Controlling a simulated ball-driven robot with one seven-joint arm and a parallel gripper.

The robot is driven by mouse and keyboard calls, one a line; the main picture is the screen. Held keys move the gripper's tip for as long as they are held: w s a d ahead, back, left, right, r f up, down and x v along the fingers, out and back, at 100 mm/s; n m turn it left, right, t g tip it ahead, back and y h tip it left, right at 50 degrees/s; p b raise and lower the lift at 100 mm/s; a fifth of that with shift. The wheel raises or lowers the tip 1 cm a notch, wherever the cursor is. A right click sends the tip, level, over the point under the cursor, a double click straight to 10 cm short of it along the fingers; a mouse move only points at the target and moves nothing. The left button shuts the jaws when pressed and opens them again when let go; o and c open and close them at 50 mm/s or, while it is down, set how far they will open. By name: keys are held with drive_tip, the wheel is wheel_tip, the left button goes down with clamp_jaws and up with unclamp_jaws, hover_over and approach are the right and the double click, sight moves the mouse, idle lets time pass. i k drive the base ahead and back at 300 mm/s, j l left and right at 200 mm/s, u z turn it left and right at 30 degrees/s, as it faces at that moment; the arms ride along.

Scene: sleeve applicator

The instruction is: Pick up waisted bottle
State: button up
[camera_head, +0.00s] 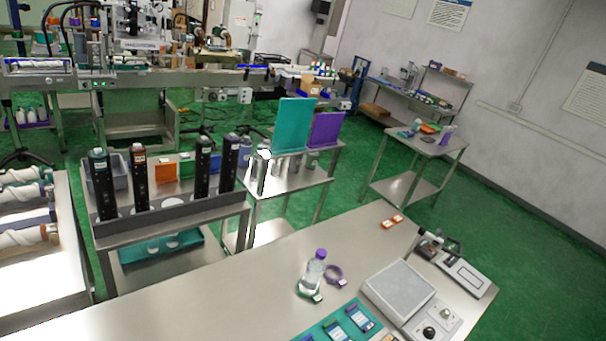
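A clear bottle with a purple cap (312,277) stands upright on the steel table in the lower middle of the head view. Its sides look curved, but it is too small to be sure of a waist. A purple ring (333,274) lies close by on its right. Other small bottles (264,158) stand on a cart farther back, and their shapes are hard to make out. My gripper does not show in this view.
The near steel table (215,292) is mostly clear left of the bottle. A teal tray with blue cards (335,322), a grey scale (399,290) and a control box lie right and in front. Carts with tall black holders (202,168) and teal and purple panels (293,124) stand behind.

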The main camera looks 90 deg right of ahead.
sight(316, 267)
drive_tip(key=z, duration=2.35)
